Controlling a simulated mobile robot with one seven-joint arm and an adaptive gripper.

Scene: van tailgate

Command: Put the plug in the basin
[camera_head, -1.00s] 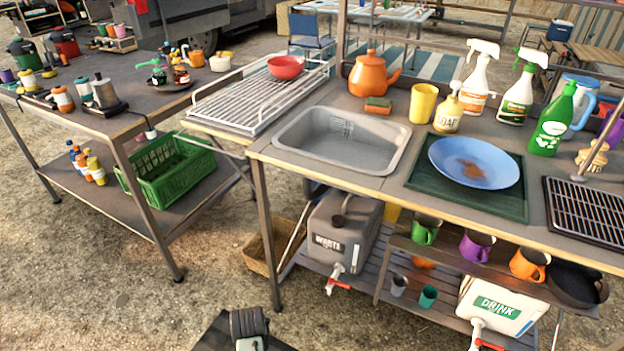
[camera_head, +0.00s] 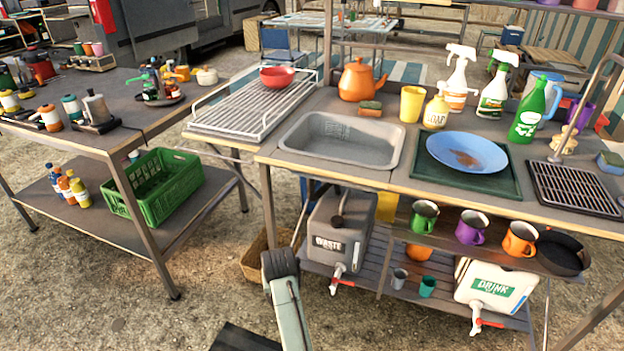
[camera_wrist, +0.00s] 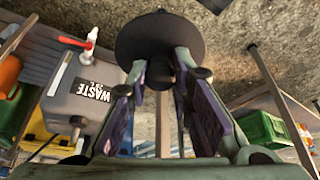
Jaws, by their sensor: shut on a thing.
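The basin (camera_head: 350,150) is a grey rectangular sink set in the worktop, and it looks empty in the head view. In the wrist view my gripper (camera_wrist: 160,82) is shut on the knob of the plug (camera_wrist: 160,32), a dark round disc. The plug is held beyond the fingertips, with ground behind it. The basin cannot be made out in the wrist view. In the head view part of my arm shows low in front of the bench, below the basin; the fingers and plug cannot be made out there.
A grey waste tank (camera_head: 335,228) stands under the basin; it shows upside down in the wrist view (camera_wrist: 95,98). A wire rack (camera_head: 255,108) lies left of the basin, and a blue plate (camera_head: 480,143) right of it. An orange teapot (camera_head: 357,82) stands behind.

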